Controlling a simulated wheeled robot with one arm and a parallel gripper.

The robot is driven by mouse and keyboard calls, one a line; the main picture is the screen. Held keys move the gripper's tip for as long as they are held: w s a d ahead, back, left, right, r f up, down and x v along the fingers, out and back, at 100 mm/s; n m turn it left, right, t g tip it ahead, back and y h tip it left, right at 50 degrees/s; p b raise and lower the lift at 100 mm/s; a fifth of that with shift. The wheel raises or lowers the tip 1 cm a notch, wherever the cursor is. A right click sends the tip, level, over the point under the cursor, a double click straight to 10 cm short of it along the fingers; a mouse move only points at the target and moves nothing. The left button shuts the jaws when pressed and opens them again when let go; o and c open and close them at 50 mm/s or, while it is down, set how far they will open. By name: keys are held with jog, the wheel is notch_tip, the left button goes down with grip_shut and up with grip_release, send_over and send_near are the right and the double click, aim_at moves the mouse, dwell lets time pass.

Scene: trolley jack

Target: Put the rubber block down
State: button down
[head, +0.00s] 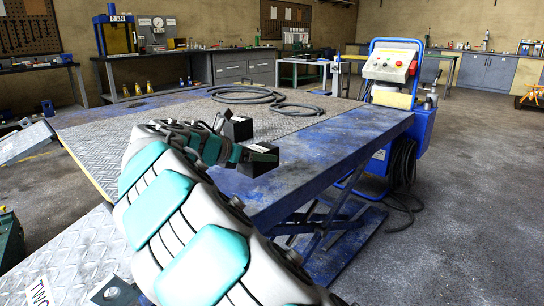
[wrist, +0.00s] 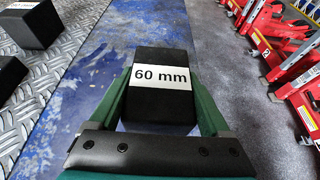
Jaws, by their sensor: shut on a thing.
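The rubber block (wrist: 160,103) is black with a white "60 mm" label on top. My gripper (wrist: 163,90) is shut on it, with one green finger on each side. In the head view the held block (head: 264,160) is over the blue border of the lift table (head: 330,146). I cannot tell whether its underside touches the table. My arm hides part of the gripper in the head view.
Another labelled black block (wrist: 28,24) stands on the tread plate, and a dark block (wrist: 8,75) is nearer at the left edge. Red jacks (wrist: 285,60) stand on the floor to the right. A hose (head: 240,95) lies on the table's far part. A blue control cart (head: 392,75) stands behind.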

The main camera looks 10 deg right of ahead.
jog(key=w+d, duration=0.1)
jog(key=w, duration=0.1)
jog(key=w+d, duration=0.1)
jog(key=w, duration=0.1)
jog(key=w+d, duration=0.2)
jog(key=shift+w+f, duration=0.15)
jog(key=shift+f, duration=0.2)
jog(key=shift+a+f, duration=0.1)
jog(key=shift+f, duration=1.55)
grip_release()
jog(key=shift+f, duration=0.15)
jog(key=v, duration=1.2)
